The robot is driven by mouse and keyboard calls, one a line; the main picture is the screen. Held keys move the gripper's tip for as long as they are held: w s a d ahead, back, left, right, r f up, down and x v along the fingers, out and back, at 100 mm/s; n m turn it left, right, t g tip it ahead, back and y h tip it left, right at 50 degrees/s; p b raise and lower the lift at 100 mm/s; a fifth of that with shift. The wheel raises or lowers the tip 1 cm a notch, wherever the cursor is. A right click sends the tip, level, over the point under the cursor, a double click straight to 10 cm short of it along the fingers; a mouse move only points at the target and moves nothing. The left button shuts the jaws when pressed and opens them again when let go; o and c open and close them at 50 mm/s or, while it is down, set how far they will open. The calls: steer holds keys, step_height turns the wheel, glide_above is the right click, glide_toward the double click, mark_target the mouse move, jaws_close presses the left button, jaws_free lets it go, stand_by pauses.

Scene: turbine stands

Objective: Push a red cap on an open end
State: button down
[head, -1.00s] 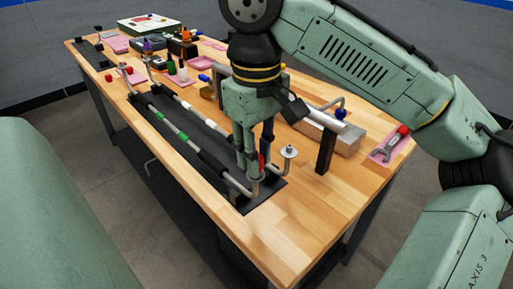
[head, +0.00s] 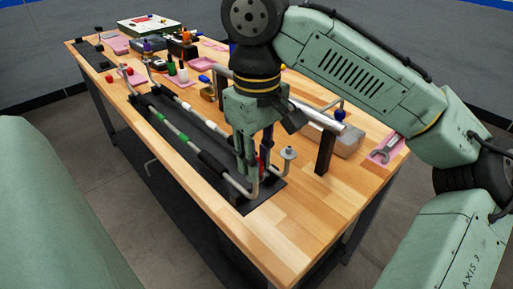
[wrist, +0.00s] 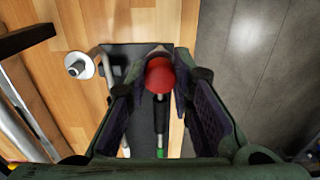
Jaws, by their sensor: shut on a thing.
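A red cap (wrist: 160,75) is between the two fingers of my gripper (wrist: 160,88) in the wrist view. In the head view only a sliver of red (head: 261,164) shows between the fingers. My gripper (head: 253,172) is shut on the cap, pointing down over the near end of the front tube (head: 240,190).
A second tube beside it ends in a round metal flange (head: 289,153). Both lie over a black mat (head: 262,198). A dark post (head: 325,152) holds a metal pipe to the right. Two red caps (head: 120,74) lie at the far left. The near table corner is clear.

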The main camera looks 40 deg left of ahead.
steer(key=shift+s+f, duration=0.15)
steer(key=shift+f, duration=0.25)
steer(key=c, duration=1.6)
jaws_free()
steer(key=shift+c, duration=0.2)
steer(key=o, duration=0.3)
steer(key=shift+r, duration=0.15)
steer(key=shift+o, duration=0.8)
steer(key=shift+r, duration=0.1)
steer(key=shift+r, duration=3.45)
